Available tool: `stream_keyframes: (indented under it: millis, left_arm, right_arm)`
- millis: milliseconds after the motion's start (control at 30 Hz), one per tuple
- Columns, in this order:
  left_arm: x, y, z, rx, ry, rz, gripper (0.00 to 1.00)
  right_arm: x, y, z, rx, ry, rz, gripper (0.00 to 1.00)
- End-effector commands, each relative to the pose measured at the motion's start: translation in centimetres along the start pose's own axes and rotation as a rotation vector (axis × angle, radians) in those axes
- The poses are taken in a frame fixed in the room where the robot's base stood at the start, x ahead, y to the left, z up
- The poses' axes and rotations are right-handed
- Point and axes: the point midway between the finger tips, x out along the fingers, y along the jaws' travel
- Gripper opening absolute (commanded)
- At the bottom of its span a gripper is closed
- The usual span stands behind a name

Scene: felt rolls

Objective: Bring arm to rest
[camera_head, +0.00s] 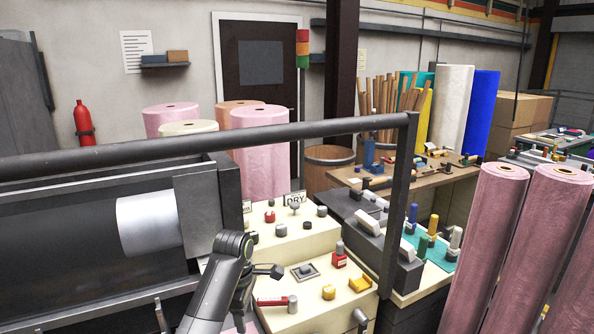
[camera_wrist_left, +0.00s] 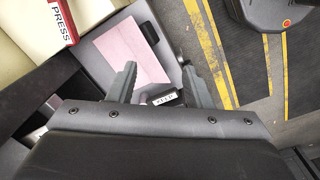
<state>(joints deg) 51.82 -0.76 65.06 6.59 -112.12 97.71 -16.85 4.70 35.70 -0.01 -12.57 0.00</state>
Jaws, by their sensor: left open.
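My left arm comes in from the lower centre of the head view, and its gripper (camera_head: 272,270) is in front of the cream control panel (camera_head: 318,291). In the left wrist view the gripper (camera_wrist_left: 160,84) has its two fingers well apart and nothing between them. Beyond the fingers lies a pink felt piece (camera_wrist_left: 134,48) on a grey surface. A small label (camera_wrist_left: 163,99) shows low between the fingers. My right gripper is in neither view.
A dark rail (camera_head: 200,142) crosses above the machine, with a post (camera_head: 398,210) right of the panel. The panel carries several knobs, a red block (camera_head: 339,258) and a red lever (camera_head: 271,301). Tall pink rolls (camera_head: 490,240) stand at right.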

Motion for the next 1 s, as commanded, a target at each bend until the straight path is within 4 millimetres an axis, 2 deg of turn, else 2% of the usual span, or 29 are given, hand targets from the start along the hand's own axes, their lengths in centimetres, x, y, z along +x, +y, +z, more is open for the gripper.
stream_keyframes:
  millis: [167,267,400,533,767,1000]
  left_arm:
    - [3.9,-2.8,-2.2,0.111,-0.006,0.025,0.45]
    - [6.6,-5.4,-3.8,0.204,-0.003,0.048,0.45]
    - [9.9,-9.9,-6.1,0.357,0.015,0.084,0.45]
    - [12.3,-14.7,-8.1,0.501,0.048,0.11,0.45]
    - [14.2,-23.9,-10.9,0.765,0.132,0.134,0.45]
    - [13.3,-33.3,-12.7,1.048,0.238,0.12,0.45]
  right_arm:
    - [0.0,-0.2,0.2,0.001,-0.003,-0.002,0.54]
    - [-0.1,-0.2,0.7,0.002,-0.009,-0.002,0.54]
    - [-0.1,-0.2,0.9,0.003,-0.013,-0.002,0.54]
    - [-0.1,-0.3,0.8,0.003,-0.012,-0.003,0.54]
    - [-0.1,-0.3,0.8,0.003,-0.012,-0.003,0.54]
    - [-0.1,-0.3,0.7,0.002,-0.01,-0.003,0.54]
